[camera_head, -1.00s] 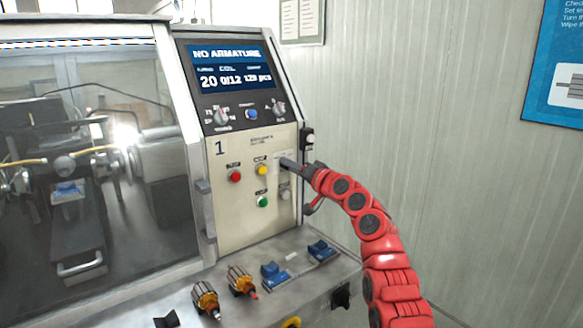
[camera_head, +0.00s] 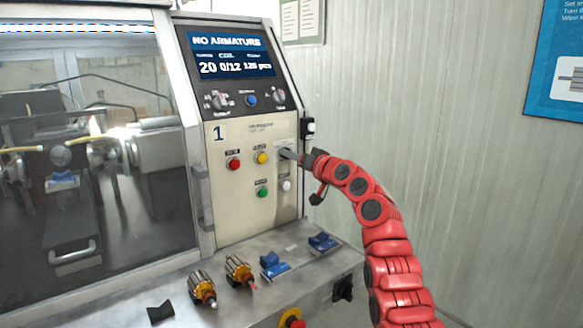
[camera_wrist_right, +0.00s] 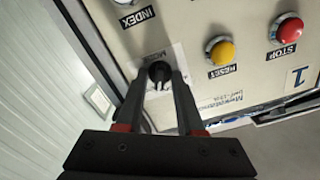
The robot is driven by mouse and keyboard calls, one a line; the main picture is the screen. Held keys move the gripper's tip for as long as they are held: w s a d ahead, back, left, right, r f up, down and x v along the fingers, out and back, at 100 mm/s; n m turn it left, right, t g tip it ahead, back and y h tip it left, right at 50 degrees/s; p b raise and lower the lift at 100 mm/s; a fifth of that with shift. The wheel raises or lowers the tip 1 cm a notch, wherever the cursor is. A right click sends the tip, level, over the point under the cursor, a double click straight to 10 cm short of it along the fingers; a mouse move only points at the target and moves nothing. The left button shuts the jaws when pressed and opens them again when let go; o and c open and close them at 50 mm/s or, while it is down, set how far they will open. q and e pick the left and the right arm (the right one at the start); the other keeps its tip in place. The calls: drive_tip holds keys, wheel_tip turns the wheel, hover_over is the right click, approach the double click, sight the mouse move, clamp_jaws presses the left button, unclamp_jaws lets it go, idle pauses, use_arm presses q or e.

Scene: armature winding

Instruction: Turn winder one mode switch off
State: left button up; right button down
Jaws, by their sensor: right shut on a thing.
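The winder's control panel (camera_head: 232,204) carries the number 1. The mode switch, a small black knob (camera_wrist_right: 159,72) on a pale plate, shows in the right wrist view with a label beside it that is partly hidden. My right gripper (camera_wrist_right: 160,88) has its two fingers closed around this knob, one finger on each side. In the head view the right gripper (camera_head: 288,154) reaches the panel from the right and its fingers cover the knob. The knob's exact setting is hard to read. My left gripper is not in view.
A red button (camera_head: 233,163), yellow button (camera_head: 261,157), green button (camera_head: 262,192) and white button (camera_head: 286,185) sit close to the switch. The display (camera_head: 231,54) above reads NO ARMATURE. Armatures (camera_head: 202,287) and blue holders (camera_head: 273,265) lie on the ledge below.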

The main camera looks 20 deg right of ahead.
drive_tip(key=shift+n+b, duration=0.8)
drive_tip(key=shift+n, duration=1.7)
drive_tip(key=c, duration=0.9)
unclamp_jaws()
drive_tip(key=shift+s, duration=0.15)
drive_tip(key=b+v, duration=0.2)
drive_tip(key=v, duration=1.5)
